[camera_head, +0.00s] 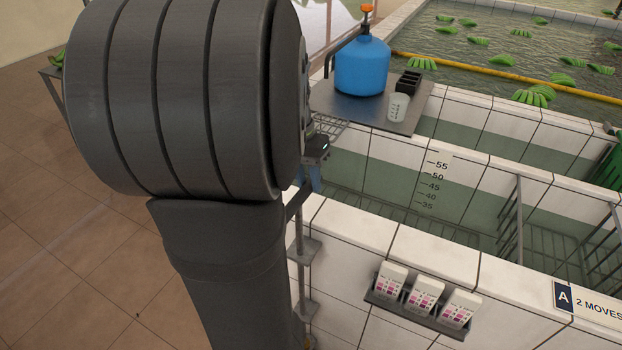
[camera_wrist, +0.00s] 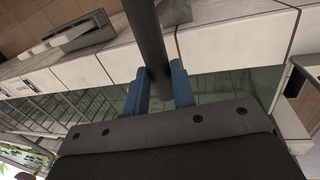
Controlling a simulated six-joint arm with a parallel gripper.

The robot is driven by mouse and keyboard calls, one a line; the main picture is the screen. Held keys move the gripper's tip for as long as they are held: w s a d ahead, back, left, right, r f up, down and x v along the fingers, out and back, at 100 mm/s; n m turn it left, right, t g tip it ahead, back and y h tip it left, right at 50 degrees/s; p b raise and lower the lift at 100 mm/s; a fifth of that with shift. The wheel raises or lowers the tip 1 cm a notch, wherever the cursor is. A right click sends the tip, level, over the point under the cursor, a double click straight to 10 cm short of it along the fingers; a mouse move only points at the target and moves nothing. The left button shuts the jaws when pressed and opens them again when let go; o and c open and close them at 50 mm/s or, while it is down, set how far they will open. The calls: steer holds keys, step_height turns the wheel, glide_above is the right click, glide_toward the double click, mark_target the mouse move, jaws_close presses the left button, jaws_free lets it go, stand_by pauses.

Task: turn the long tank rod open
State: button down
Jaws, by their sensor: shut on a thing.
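The long tank rod (camera_wrist: 148,35) is a dark round bar in the wrist view. It runs from the top edge down between the two blue fingers of my gripper (camera_wrist: 160,88). My gripper is shut on the rod, with a finger on each side. In the head view, a thin upright rod (camera_head: 299,232) stands in brackets along the outer tiled wall of the tank. My arm hides most of its upper part and most of my gripper there; only a bit of blue shows beside the arm. The rod's lower end is not clear.
The tiled tank (camera_head: 437,236) has a depth scale (camera_head: 434,182) and metal racks. A shelf of test cards (camera_head: 420,306) is fixed to its front wall. A blue jug (camera_head: 362,65) and a beaker (camera_head: 398,107) stand on a grey ledge. Open floor lies left.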

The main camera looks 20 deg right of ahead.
steer(key=shift+w+a+r+n, duration=0.1)
steer(key=shift+w+n, duration=0.05)
steer(key=shift+n, duration=0.15)
steer(key=c, duration=1.2)
jaws_free()
steer(key=shift+c, duration=0.2)
step_height(320, 180, up, 17)
steer(key=w+a, duration=0.2)
steer(key=shift+w+a, duration=0.15)
steer(key=shift+a, duration=0.1)
steer(key=f, duration=0.5)
steer(key=s+d+f, duration=0.1)
steer(key=f, duration=0.5)
steer(key=s+d+f, duration=0.1)
steer(key=f, duration=0.5)
steer(key=shift+s+d+f, duration=0.1)
steer(key=shift+s+d, duration=0.1)
steer(key=shift+d, duration=0.05)
